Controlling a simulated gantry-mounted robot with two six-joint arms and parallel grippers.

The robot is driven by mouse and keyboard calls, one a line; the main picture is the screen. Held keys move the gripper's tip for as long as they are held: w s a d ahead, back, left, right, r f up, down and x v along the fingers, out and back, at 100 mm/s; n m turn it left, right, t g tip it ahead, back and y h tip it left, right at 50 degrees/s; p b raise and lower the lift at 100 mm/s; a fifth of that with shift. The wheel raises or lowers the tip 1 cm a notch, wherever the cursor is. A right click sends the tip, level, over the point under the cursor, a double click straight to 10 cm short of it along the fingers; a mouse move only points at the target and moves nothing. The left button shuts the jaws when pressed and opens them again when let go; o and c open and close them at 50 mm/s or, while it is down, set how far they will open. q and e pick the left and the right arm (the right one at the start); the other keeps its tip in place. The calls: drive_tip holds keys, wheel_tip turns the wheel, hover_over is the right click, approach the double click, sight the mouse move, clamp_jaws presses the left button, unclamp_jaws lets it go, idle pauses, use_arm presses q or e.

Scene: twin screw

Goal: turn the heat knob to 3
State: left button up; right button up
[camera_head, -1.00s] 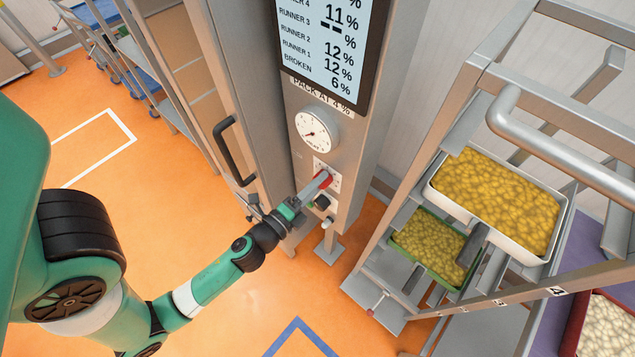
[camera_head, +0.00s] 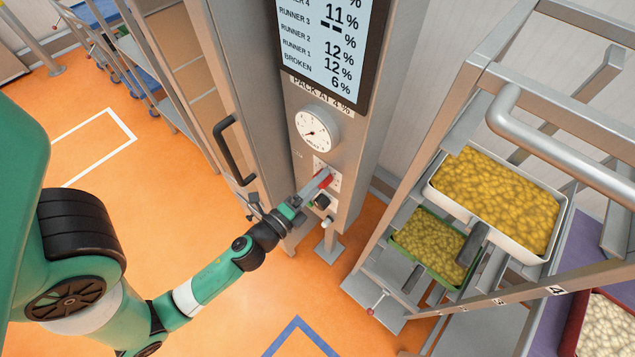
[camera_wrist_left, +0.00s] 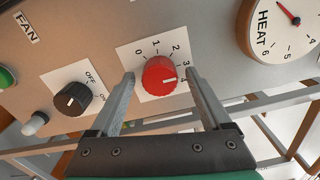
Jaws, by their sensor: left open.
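The red heat knob (camera_wrist_left: 158,76) sits on a white plate marked 0 to 4 on the grey panel. Its white mark (camera_wrist_left: 168,80) points right, close to the 4, next to the finger. It also shows as red in the head view (camera_head: 326,181). My left gripper (camera_wrist_left: 160,78) is open, with one finger on each side of the knob. I cannot tell whether the fingers touch it. In the head view my left gripper (camera_head: 316,186) reaches the panel from the lower left. My right gripper is not in view.
A black fan knob (camera_wrist_left: 73,99) and a green button (camera_wrist_left: 6,77) are beside the heat knob. The heat gauge (camera_head: 313,130) and a screen (camera_head: 325,45) are above it. A black door handle (camera_head: 232,150) is left. A rack (camera_head: 480,75) with filled trays stands right.

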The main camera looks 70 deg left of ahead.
use_arm(q)
drive_tip(key=b+v, duration=0.7)
drive_tip(key=v, duration=0.4)
drive_tip(key=shift+s+d, duration=0.15)
drive_tip(key=shift+s, duration=0.15)
idle(0.4)
